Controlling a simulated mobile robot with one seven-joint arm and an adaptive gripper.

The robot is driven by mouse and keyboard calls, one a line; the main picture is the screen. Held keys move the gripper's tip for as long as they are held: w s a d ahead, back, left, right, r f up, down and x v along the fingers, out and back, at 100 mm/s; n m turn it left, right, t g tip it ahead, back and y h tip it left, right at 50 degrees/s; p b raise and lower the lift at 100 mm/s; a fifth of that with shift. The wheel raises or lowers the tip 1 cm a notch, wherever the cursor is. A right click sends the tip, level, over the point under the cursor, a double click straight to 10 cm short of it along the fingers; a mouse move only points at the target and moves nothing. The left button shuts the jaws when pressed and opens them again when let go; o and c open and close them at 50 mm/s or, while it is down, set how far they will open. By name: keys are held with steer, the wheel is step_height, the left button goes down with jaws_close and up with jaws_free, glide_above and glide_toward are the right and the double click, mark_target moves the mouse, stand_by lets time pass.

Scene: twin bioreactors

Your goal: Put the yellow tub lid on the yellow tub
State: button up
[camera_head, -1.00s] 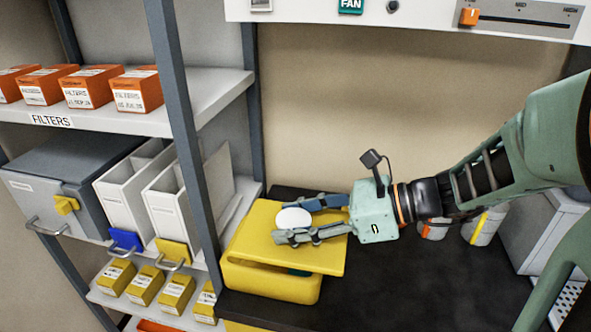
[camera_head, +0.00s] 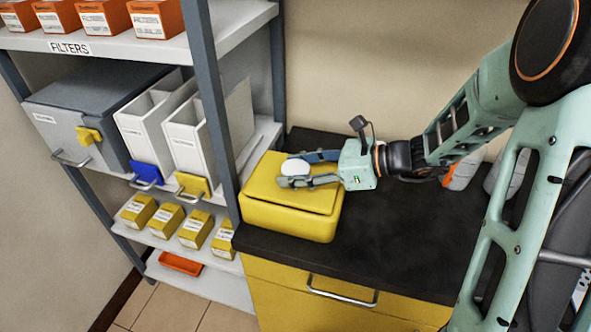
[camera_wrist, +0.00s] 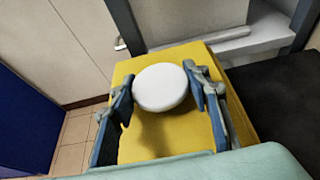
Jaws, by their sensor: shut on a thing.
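The yellow tub (camera_head: 290,220) stands on the dark counter beside the shelf rack. The flat yellow tub lid (camera_head: 262,186) lies over the tub's top, looking nearly level, with a thin line between lid and tub along the front. I cannot tell if it is fully seated. The lid has a round white knob (camera_head: 295,168). My gripper (camera_head: 286,171) reaches in from the right and is shut on the knob, one finger on each side. In the wrist view, the knob (camera_wrist: 160,88) sits between the fingers and the lid (camera_wrist: 165,135) hides the tub.
A shelf rack post (camera_head: 218,110) rises close to the tub's left. White holders (camera_head: 197,140) and small yellow boxes (camera_head: 197,228) fill its shelves. The black counter (camera_head: 400,235) is clear in front and right of the tub. Grey-and-orange containers (camera_head: 460,175) stand behind my arm.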

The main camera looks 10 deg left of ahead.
steer(key=shift+r, duration=0.1)
steer(key=o, duration=1.2)
steer(key=shift+f, duration=0.2)
steer(key=shift+r, duration=0.1)
steer(key=shift+r, duration=0.2)
steer(key=p+v, duration=0.1)
steer(key=v, duration=1.1)
steer(key=shift+f, duration=0.2)
